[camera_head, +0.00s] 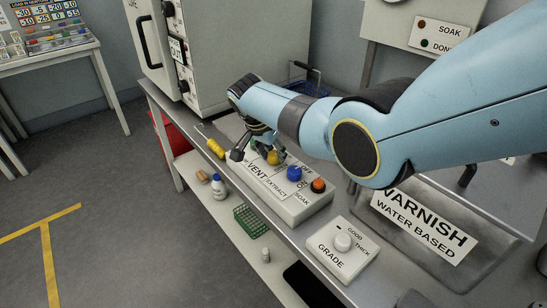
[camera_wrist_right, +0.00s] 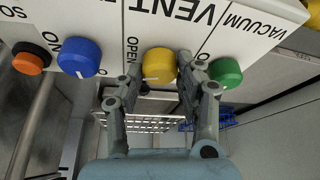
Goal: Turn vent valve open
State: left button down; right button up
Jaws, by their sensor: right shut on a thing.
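The vent valve is a round yellow knob (camera_head: 274,157) on a white control panel (camera_head: 300,207), in the section lettered VENT. In the right wrist view the yellow knob (camera_wrist_right: 158,65) sits between the two fingers of my right gripper (camera_wrist_right: 160,74), which is shut on it. The word OPEN is printed beside the knob. In the head view my right gripper (camera_head: 262,149) reaches down over the panel and partly hides it. My left gripper is not in view.
A blue knob (camera_wrist_right: 79,57) and an orange button (camera_wrist_right: 31,58) lie on one side of the yellow knob, and a green knob (camera_wrist_right: 225,72) is close on the other. A yellow-handled screwdriver (camera_head: 215,148), a GRADE box (camera_head: 342,252) and a VARNISH tray (camera_head: 425,222) share the bench.

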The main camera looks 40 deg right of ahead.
jog(key=shift+f+m+g+b, duration=0.1)
jog(key=shift+m+g+b, duration=0.4)
jog(key=shift+m+b, duration=0.75)
jog(key=shift+m, duration=0.25)
jog(key=o, duration=1.1)
jog(key=shift+o, duration=0.2)
jog(key=v, duration=1.2)
jog(key=shift+w, duration=0.15)
